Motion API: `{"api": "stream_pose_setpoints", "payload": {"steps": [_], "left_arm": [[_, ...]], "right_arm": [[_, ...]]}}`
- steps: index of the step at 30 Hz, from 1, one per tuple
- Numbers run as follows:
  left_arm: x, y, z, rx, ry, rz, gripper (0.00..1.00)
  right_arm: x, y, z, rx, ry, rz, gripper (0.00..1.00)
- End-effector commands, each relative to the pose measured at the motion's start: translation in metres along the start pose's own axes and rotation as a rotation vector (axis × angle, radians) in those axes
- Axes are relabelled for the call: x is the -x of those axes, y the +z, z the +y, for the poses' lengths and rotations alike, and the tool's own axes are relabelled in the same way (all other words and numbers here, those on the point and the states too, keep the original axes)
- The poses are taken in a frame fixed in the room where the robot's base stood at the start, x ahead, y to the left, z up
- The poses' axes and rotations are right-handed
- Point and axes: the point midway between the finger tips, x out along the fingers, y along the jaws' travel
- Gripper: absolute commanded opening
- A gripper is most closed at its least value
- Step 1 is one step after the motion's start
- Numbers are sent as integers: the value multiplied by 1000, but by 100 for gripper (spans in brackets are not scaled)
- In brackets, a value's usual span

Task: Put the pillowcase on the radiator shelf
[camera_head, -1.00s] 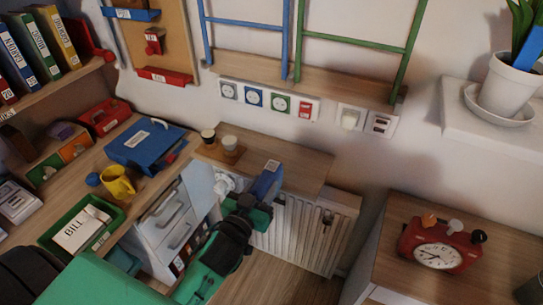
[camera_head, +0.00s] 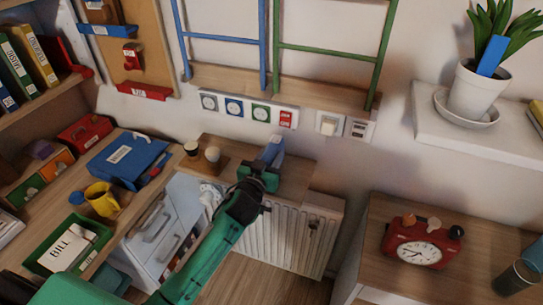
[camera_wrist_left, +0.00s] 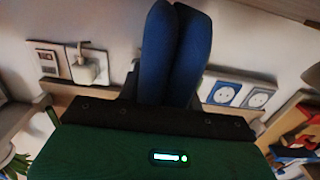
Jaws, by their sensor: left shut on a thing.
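My left gripper (camera_head: 262,174) is shut on a blue folded thing, which I take as the pillowcase (camera_head: 271,152). In the head view the pillowcase stands up from the jaws, in front of or over the wooden radiator shelf (camera_head: 297,179); I cannot tell whether it touches it. In the left wrist view the pillowcase (camera_wrist_left: 174,55) shows as two dark blue rounded folds side by side between the dark fingers. The shelf lies on top of the white radiator (camera_head: 285,230), and my arm hides part of its front. My right gripper is not in view.
Two small cups (camera_head: 212,155) on a wooden holder stand at the shelf's left end. Sockets and switches (camera_head: 257,112) line the wall behind. The shelf's right part is clear. A desk with a yellow mug (camera_head: 102,200) is left; a cabinet with a red clock (camera_head: 420,243) is right.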

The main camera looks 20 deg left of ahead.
Motion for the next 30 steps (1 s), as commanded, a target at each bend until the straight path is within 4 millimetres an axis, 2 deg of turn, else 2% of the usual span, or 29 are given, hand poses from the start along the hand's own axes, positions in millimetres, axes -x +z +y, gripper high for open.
{"api": "stream_pose_setpoints", "payload": {"steps": [1, 4, 7, 18, 19, 22, 30], "left_arm": [[-10, -2, 0, -2, 0, 2, 11], [-21, 1, 0, 0, 1, -1, 11], [-19, 14, 0, 1, 0, -2, 11], [-18, 18, 1, 1, 1, 0, 11], [-18, 18, 0, 1, 1, 0, 38], [-18, 17, 0, 0, 1, 0, 58], [-18, 17, 0, 0, 1, 0, 58]], "right_arm": [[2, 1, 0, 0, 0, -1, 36], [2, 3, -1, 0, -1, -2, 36], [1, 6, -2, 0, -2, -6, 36], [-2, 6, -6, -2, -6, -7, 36], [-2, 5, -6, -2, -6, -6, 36], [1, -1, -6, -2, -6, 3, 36], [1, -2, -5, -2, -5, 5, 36]]}}
